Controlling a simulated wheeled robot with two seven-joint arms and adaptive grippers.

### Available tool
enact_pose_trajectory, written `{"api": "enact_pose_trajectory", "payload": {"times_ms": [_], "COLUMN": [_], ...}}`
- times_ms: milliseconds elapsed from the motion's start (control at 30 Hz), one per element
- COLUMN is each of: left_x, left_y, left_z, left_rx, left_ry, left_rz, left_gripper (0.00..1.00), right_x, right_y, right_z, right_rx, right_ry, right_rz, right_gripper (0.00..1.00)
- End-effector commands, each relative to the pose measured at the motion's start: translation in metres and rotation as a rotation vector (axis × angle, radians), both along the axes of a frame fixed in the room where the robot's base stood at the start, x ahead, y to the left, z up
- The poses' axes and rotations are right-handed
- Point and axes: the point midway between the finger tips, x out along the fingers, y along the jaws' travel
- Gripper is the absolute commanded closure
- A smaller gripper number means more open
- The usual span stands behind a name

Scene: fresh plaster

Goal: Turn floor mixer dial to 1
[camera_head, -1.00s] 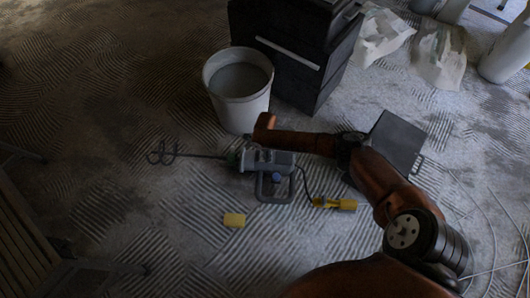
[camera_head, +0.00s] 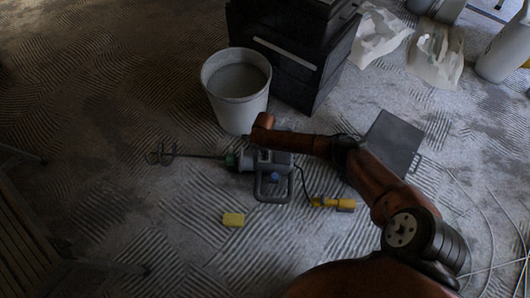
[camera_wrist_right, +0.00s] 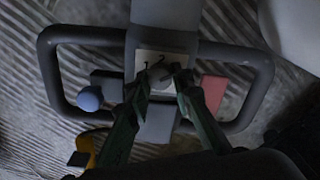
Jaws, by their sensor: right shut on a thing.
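The floor mixer (camera_head: 272,190) lies on the floor in the head view, its grey frame handle to the front and its whisk pointing left. In the right wrist view its handle frame (camera_wrist_right: 55,85) surrounds a pale dial plate (camera_wrist_right: 150,58) marked 1 and 2. My right gripper (camera_wrist_right: 163,82) reaches onto this plate from below, its two green-grey fingers shut on the small dark dial (camera_wrist_right: 167,77). The fingers partly cover the dial, so its exact pointer direction is hard to tell. My left gripper is not in view.
A bucket (camera_head: 238,108) stands just behind the mixer, beside a dark cabinet (camera_head: 285,60). A flat dark panel (camera_head: 393,140) lies to the right.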

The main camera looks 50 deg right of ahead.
Motion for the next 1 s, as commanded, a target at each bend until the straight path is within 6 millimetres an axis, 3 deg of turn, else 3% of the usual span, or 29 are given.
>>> {"api": "enact_pose_trajectory", "payload": {"times_ms": [200, 500, 1000], "left_x": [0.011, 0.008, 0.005], "left_y": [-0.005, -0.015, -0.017], "left_z": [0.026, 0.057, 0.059], "left_rx": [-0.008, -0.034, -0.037], "left_ry": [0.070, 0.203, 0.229], "left_rz": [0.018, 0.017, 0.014], "left_gripper": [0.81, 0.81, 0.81], "right_x": [0.001, 0.000, -0.001], "right_y": [0.003, 0.003, 0.001], "right_z": [0.006, 0.004, -0.001], "right_rx": [0.004, 0.004, 0.003], "right_ry": [-0.005, -0.001, 0.002], "right_rz": [0.085, 0.310, 0.790], "right_gripper": [1.00, 1.00, 1.00]}}
